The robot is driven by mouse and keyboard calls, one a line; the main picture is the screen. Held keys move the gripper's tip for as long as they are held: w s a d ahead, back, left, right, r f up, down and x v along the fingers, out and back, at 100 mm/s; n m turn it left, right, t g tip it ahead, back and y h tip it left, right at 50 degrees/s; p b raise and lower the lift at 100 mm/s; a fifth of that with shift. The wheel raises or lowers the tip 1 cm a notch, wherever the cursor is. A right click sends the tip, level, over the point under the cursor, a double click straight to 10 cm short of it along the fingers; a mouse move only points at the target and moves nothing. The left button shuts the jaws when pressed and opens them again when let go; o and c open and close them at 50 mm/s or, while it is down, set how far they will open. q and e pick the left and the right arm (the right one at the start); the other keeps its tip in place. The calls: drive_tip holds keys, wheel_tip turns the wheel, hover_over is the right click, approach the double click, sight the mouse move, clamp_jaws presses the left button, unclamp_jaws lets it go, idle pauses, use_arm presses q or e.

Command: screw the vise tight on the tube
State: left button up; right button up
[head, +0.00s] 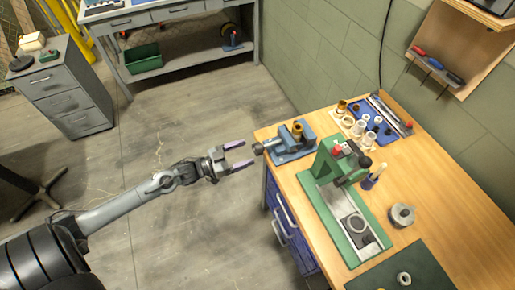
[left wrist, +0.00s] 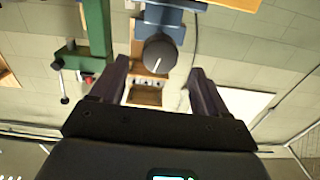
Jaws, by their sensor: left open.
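The blue vise (head: 291,144) stands at the near left corner of the wooden workbench, with a brass-coloured tube (head: 297,131) upright at its jaws. Its dark round screw knob (head: 258,149) points left, past the bench edge. My left gripper (head: 240,155) is open and empty, just left of the knob, with its purple fingers toward it. In the left wrist view the knob (left wrist: 159,54) with a white line mark lies ahead, between and beyond the two open fingers (left wrist: 157,80); the vise body (left wrist: 172,18) is behind it. My right gripper is not in view.
A green press (head: 342,190) stands on the workbench (head: 430,180) right of the vise. A blue tray (head: 375,128) with small parts, a round metal part (head: 402,215) and a dark green mat (head: 410,270) lie farther right. The floor around my left arm is clear.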

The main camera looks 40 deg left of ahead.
sight(254, 149)
use_arm(q)
drive_tip(key=shift+x, duration=3)
drive_tip(key=c, duration=1)
drive_tip(key=shift+o, duration=0.2)
drive_tip(key=shift+d+r+m, duration=0.1)
drive_tip(key=shift+m, duration=0.5)
